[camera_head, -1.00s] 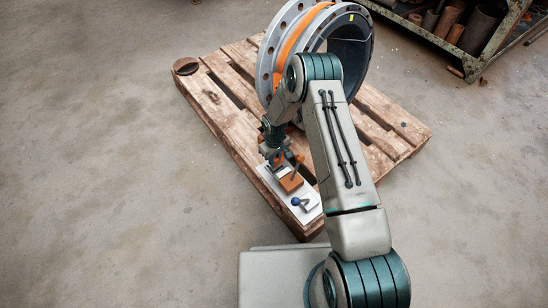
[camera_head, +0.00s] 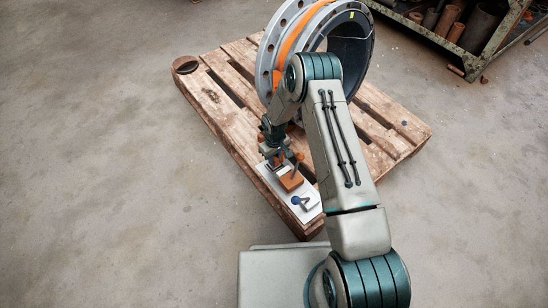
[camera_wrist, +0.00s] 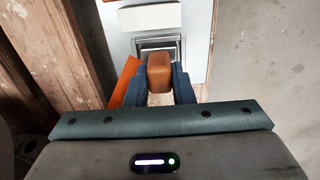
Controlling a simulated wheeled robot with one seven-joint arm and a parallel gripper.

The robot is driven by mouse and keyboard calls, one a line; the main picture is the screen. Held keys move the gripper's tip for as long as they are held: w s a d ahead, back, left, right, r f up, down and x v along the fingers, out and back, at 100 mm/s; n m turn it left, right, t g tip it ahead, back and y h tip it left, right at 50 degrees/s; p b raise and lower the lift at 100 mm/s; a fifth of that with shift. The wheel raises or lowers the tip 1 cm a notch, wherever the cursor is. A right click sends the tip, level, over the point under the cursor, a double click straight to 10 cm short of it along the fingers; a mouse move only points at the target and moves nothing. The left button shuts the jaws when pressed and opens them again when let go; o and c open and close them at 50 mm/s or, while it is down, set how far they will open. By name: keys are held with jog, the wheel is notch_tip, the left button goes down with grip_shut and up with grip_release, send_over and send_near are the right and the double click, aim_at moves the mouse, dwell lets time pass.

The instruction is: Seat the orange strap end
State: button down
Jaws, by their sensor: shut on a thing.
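My gripper (camera_wrist: 162,86) is shut on a rounded orange-brown block, seemingly the orange strap end (camera_wrist: 159,70), held between its two dark blue fingers. Just ahead of it in the wrist view is a grey metal frame or slot (camera_wrist: 146,45) on a white plate (camera_wrist: 196,60). The strap end's tip overlaps the frame's near edge in this view; I cannot tell whether it is inside. An orange strip (camera_wrist: 125,84) runs beside the left finger. In the head view my gripper (camera_head: 277,161) is low over the far end of the white plate (camera_head: 311,211), partly hidden.
The plate lies on a wooden pallet (camera_head: 222,103) and carries an orange-brown block (camera_head: 291,181) and a blue-knobbed lever (camera_head: 297,200). A flanged pipe (camera_head: 279,35) with an orange band stands behind. A metal rack (camera_head: 478,50) is at top right. The floor at left is clear.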

aim_at(275, 158)
jog(key=c, duration=1.2)
grip_release()
jog(key=shift+o, duration=0.2)
notch_tip(275, 158, up, 14)
jog(key=p, duration=0.5)
jog(key=shift+s, duration=0.1)
